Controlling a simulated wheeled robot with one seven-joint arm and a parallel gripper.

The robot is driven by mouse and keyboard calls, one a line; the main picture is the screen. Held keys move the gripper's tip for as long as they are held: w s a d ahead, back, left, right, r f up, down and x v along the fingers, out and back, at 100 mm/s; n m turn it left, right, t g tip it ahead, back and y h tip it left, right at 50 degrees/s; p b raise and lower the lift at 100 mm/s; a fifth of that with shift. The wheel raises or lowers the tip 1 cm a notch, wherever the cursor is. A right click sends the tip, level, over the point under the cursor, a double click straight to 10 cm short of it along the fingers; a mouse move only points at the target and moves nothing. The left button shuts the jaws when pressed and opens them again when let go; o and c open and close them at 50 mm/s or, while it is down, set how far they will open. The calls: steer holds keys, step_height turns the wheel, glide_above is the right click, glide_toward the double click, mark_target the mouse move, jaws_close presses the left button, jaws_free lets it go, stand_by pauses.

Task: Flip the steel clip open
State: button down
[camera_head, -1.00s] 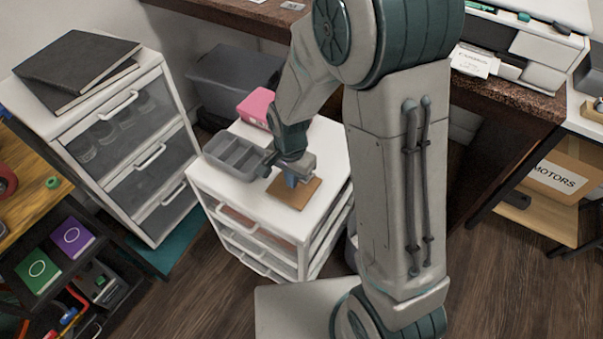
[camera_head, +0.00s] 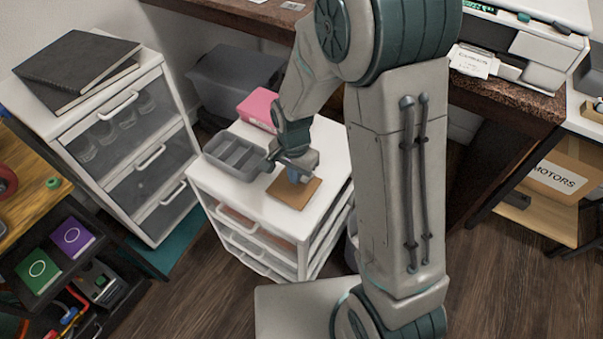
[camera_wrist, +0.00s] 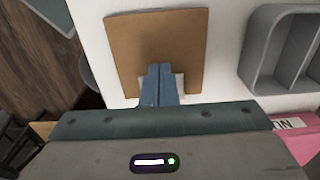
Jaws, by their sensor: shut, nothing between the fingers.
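A brown board (camera_head: 286,193) lies flat on the white top of the drawer unit; it also shows in the wrist view (camera_wrist: 125,50). My gripper (camera_head: 304,183) is over the board's upper right part. In the wrist view, its blue fingers (camera_wrist: 160,69) are shut together with nothing between them, over the board's near edge. A small pale part (camera_wrist: 180,84) shows just behind the fingers and is mostly covered by them. I cannot make out the steel clip clearly; the gripper hides that part of the board.
A grey divided tray (camera_head: 205,155) and a pink box (camera_head: 258,108) stand on the same white drawer unit (camera_head: 225,195). Another drawer unit with dark books (camera_head: 75,65) stands to the left. Free white surface lies in front of the board.

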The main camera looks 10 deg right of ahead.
steer(key=shift+w+d, duration=1.15)
steer(key=shift+w, duration=0.3)
steer(key=shift+s+a+r+p, duration=0.5)
steer(key=shift+s+r, duration=0.1)
steer(key=shift+s, duration=0.05)
step_height(320, 180, up, 8)
steer(key=p, duration=0.6)
steer(key=shift+f, duration=0.1)
stand_by(0.4)
steer(key=s+d+r+n+t+p, duration=0.1)
steer(key=s+d+r+n+p, duration=0.1)
steer(key=s+r, duration=0.3)
steer(key=s+d+r+n+t+p, duration=0.1)
steer(key=s+d+r+n+p, duration=0.1)
steer(key=r, duration=0.9)
steer(key=s+d+r+n+p, duration=0.3)
steer(key=s+d+r, duration=0.2)
steer(key=s+r, duration=0.3)
steer(key=shift+d+t, duration=0.4)
